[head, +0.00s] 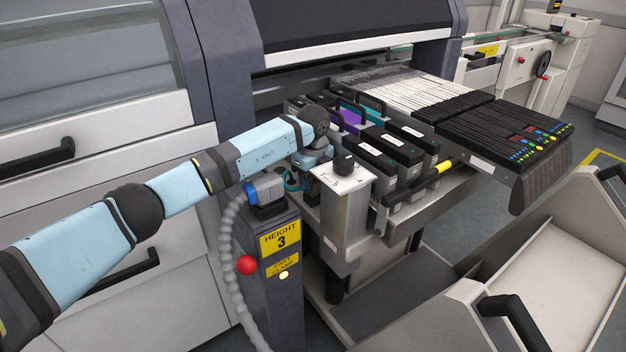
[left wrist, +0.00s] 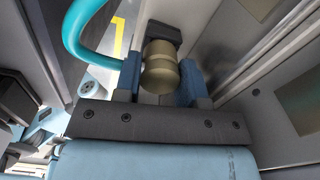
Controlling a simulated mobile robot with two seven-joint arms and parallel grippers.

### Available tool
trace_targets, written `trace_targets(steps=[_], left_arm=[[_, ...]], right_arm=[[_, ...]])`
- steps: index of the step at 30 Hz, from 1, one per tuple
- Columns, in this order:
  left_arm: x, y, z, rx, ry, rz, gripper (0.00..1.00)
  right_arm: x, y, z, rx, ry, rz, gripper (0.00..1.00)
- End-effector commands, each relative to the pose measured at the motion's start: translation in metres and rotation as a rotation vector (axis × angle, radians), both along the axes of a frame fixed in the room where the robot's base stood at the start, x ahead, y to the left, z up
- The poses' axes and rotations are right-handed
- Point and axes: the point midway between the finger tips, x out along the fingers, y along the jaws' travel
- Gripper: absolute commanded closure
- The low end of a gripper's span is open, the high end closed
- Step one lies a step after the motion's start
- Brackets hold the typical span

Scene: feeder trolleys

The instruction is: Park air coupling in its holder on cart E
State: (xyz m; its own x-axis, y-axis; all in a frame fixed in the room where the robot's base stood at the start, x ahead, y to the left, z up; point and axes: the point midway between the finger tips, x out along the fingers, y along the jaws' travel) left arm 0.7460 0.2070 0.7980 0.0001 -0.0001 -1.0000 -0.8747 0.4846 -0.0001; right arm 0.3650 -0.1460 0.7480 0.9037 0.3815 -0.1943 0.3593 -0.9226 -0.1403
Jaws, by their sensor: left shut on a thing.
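My left gripper (left wrist: 161,78) is shut on the air coupling (left wrist: 160,72), a brass-coloured ribbed cylinder between two blue fingers in the left wrist view. A teal hose (left wrist: 72,30) curves beside it. A dark block (left wrist: 164,34) sits right behind the coupling; I cannot tell whether it is part of it or a holder. In the head view my left gripper (head: 312,160) is partly hidden behind a metal box, and only a bit of teal hose (head: 291,181) shows. The feeder cart (head: 437,200) stands docked; no letter E is readable. My right gripper is not in view.
The metal box with a black knob (head: 343,215) stands close right of my gripper. A dark post marked HEIGHT 3 (head: 283,285), with a red knob and grey corrugated hose (head: 228,250), stands below my forearm. A pale bin (head: 545,255) is at lower right.

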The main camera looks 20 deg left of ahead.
Motion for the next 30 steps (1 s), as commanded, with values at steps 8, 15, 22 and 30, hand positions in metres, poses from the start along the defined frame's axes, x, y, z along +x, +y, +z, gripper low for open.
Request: trace_targets(steps=[8, 15, 22, 30], left_arm=[[0.0, 0.0, -0.001, 0.0, -0.001, 0.0, 0.33], [0.001, 0.0, 0.0, -0.001, -0.002, 0.0, 0.33], [0.001, 0.0, 0.0, -0.001, -0.003, 0.001, 0.33], [0.001, 0.0, 0.045, -0.001, -0.008, -0.001, 0.33]], right_arm=[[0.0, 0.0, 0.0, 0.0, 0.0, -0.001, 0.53], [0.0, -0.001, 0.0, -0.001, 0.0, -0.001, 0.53], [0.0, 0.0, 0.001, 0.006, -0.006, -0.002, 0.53], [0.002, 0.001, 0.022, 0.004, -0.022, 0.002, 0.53]])
